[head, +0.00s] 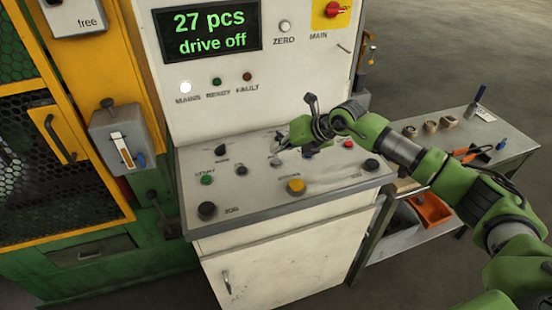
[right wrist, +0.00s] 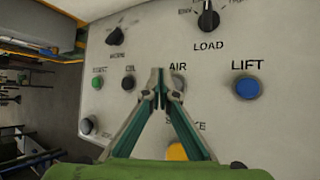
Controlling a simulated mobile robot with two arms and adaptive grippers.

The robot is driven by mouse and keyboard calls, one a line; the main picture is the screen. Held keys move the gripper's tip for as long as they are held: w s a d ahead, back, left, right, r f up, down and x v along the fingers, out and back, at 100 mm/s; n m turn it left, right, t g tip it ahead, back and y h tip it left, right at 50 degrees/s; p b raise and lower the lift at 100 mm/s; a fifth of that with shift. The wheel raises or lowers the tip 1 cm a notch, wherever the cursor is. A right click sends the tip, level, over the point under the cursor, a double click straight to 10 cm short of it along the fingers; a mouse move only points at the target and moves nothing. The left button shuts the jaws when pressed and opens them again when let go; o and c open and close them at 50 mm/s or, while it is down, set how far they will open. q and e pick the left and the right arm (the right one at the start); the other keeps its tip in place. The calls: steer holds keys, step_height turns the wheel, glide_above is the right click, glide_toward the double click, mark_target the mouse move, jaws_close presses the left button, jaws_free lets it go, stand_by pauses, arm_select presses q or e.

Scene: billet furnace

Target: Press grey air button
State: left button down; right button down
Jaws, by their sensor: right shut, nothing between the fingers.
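The grey air button (right wrist: 180,82) sits under the AIR label on the sloped control panel (head: 330,178). In the right wrist view it is partly hidden behind my right finger. My right gripper (right wrist: 160,76) is shut and empty, its fingertips together just left of the button in that view. In the head view the right gripper (head: 279,150) hangs over the back middle of the panel. Whether the tips touch the panel I cannot tell. My left gripper is not in view.
Near the gripper are the blue LIFT button (right wrist: 247,87), the black LOAD knob (right wrist: 208,18) and a yellow button (head: 296,186). A green button (head: 207,180) and a black JOG button (head: 207,210) lie left. The display (head: 208,31) reads 27 pcs, drive off. A side table (head: 470,135) stands right.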

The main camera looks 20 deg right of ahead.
mark_target(278, 162)
step_height(278, 162, up, 4)
steer(key=shift+f+p, duration=0.2)
steer(key=shift+p, duration=0.75)
